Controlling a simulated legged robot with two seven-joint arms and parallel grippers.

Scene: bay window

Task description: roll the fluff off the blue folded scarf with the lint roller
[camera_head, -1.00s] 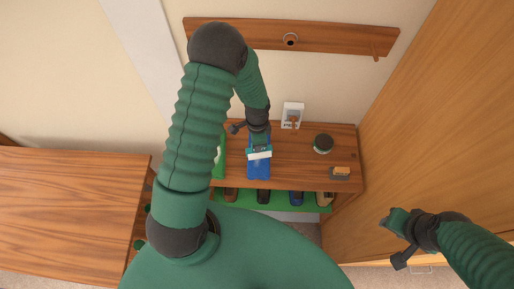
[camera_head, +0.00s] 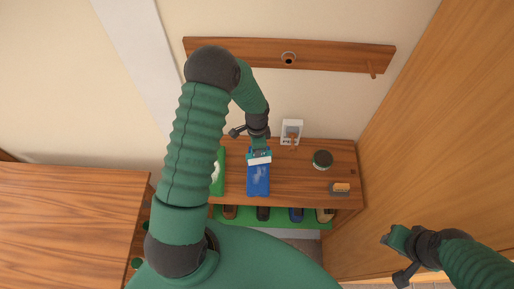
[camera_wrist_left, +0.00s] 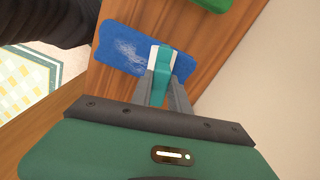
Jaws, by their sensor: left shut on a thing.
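The blue folded scarf (camera_head: 257,187) lies flat on the wooden bench top, with pale fluff on it. The scarf also shows in the left wrist view (camera_wrist_left: 113,38), with a whitish patch of fluff (camera_wrist_left: 131,50) near its middle. My left gripper (camera_head: 259,149) is shut on the teal handle of the lint roller (camera_wrist_left: 162,68). The roller's white head (camera_head: 259,159) is over the scarf's far end; I cannot tell if it touches. The gripper hides part of that end. My right gripper (camera_head: 393,239) is at the right, away from the bench; its fingers are unclear.
A green thing (camera_head: 217,178) lies left of the scarf. A white box (camera_head: 291,131) stands at the back, a round dark tin (camera_head: 322,159) and a brush (camera_head: 341,188) to the right. Shoes sit on a green shelf (camera_head: 281,222) below. A wooden door (camera_head: 450,130) bounds the right.

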